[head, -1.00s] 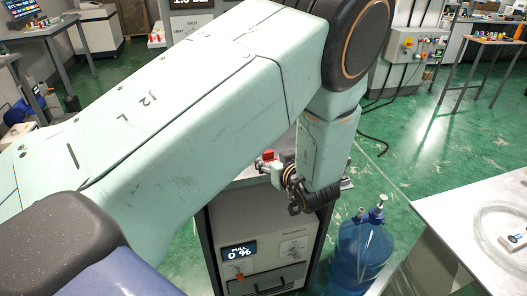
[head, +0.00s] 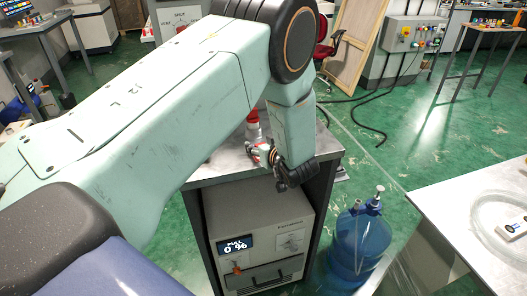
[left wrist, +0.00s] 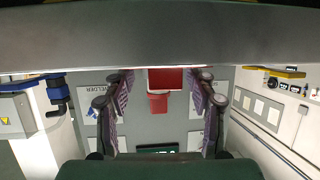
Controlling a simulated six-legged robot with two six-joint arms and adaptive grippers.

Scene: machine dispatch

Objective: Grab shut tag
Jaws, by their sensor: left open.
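My left gripper (head: 282,172) is at the top front edge of a grey cabinet in the head view, its arm reaching in from the left. In the left wrist view its two ridged fingers (left wrist: 161,104) stand apart. A red piece (left wrist: 164,80), possibly the shut tag, lies in line with the gap between them; I see no finger touching it. I cannot read any writing on it. In the head view a red-topped part (head: 253,118) stands on the cabinet top, partly hidden by my arm. My right gripper is out of view.
The cabinet has a lit display (head: 236,246) reading 0 %. A blue water jug (head: 361,240) stands on the green floor to its right. A white-topped table (head: 455,215) with coiled clear tube is at the right. A sign (head: 180,22) stands behind my arm.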

